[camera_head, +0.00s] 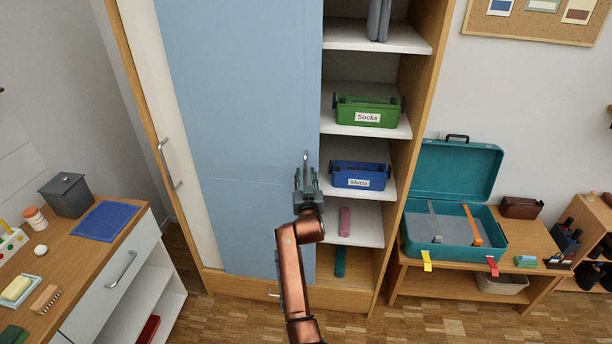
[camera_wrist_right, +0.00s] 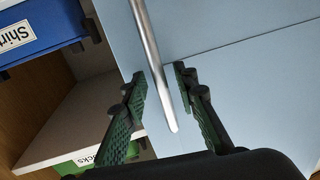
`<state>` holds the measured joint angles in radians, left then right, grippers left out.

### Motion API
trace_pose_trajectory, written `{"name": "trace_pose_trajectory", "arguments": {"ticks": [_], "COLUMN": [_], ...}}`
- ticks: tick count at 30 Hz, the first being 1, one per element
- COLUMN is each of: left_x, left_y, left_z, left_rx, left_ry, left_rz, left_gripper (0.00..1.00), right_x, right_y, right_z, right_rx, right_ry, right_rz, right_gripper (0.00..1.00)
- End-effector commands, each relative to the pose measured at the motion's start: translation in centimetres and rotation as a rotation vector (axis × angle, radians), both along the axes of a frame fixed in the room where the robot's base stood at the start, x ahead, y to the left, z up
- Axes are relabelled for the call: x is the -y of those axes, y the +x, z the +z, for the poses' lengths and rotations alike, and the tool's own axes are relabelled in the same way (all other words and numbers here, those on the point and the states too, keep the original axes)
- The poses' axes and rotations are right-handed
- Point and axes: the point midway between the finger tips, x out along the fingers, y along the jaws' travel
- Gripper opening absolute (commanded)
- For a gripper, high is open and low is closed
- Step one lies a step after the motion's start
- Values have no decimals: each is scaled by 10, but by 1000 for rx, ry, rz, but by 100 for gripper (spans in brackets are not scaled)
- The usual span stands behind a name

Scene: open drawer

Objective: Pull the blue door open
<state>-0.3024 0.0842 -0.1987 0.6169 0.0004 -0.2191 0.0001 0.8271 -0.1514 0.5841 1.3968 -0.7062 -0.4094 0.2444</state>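The blue door (camera_head: 240,120) is a tall panel on the wardrobe's front, left of the open shelves; it also shows in the wrist view (camera_wrist_right: 240,90). Its silver bar handle (camera_head: 306,160) is upright near the door's right edge. In the wrist view the handle (camera_wrist_right: 155,60) runs between the two spread fingers (camera_wrist_right: 160,78), closer to the right one in the picture, with gaps showing. I cannot tell whether any finger touches it. My left gripper is out of view.
The shelves right of the door hold a green Socks bin (camera_head: 368,111) and a blue Shirts bin (camera_head: 359,176). A white door (camera_head: 150,120) is at left. A desk (camera_head: 100,262) stands front left, and a low table with a teal open case (camera_head: 455,225) at right.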

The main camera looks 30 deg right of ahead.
Motion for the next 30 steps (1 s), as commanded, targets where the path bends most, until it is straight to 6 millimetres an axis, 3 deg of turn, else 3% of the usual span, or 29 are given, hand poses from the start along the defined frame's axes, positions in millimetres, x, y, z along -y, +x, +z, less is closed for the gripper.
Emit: {"name": "trace_pose_trajectory", "arguments": {"ticks": [15, 30], "left_x": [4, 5], "left_y": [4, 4], "left_z": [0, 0], "left_rx": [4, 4], "left_ry": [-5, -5], "left_rz": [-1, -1], "left_gripper": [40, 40], "right_x": [-28, -30], "right_y": [-62, -66], "right_z": [-1, -1], "right_rx": [-1, 0], "right_ry": [0, 0], "right_rz": [0, 0], "right_gripper": [27, 27]}}
